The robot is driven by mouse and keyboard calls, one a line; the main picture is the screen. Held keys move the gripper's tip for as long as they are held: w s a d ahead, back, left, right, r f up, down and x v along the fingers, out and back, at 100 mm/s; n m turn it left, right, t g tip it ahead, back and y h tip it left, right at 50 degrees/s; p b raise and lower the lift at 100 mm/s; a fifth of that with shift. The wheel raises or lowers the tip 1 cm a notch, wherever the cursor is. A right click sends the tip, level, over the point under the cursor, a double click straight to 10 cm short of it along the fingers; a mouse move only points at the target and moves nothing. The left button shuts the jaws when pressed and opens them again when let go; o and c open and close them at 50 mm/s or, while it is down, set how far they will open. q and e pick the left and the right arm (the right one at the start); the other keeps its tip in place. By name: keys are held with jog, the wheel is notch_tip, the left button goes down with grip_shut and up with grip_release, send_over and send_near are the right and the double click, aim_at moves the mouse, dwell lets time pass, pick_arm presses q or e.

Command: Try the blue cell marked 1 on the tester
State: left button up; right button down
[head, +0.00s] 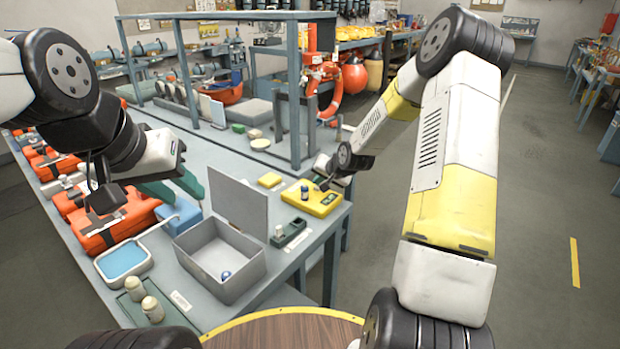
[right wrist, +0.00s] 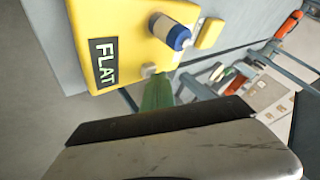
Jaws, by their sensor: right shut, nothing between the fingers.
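The yellow tester (head: 328,205) lies near the table's right edge. A blue cell with a white end (head: 304,190) stands on it; it also shows in the right wrist view (right wrist: 178,36). I cannot read its mark. The tester's dark display (right wrist: 105,62) reads FLAT. My right gripper (head: 319,187) is shut and empty at the tester's right side. Its green fingertips (right wrist: 157,90) are close to a round pale button (right wrist: 149,70); I cannot tell whether they touch. My left gripper (head: 187,196) is open and empty above the blue box, its green fingers spread.
An open grey box (head: 252,270) with a raised lid holds another blue and white cell (head: 225,276). A small dark holder (head: 293,236) bears a pale piece. A yellow block (head: 270,180) lies behind the tester. Blue box (head: 180,215), orange cases (head: 110,222) and pale bottles (head: 152,308) crowd the left.

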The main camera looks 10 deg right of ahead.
aim_at(319, 192)
jog(key=shift+r, duration=0.75)
jog(key=shift+r, duration=2.5)
jog(key=s+r+n+g+h, duration=0.1)
jog(key=s+r+n+h, duration=0.15)
jog(key=s+r, duration=1.4)
jog(key=s+r+n+g+y, duration=0.1)
jog(key=s+r+n, duration=0.1)
jog(key=s, duration=1.9)
jog(key=shift+s+a+n, duration=0.15)
jog(key=shift+a+n, duration=0.15)
jog(key=shift+n, duration=0.15)
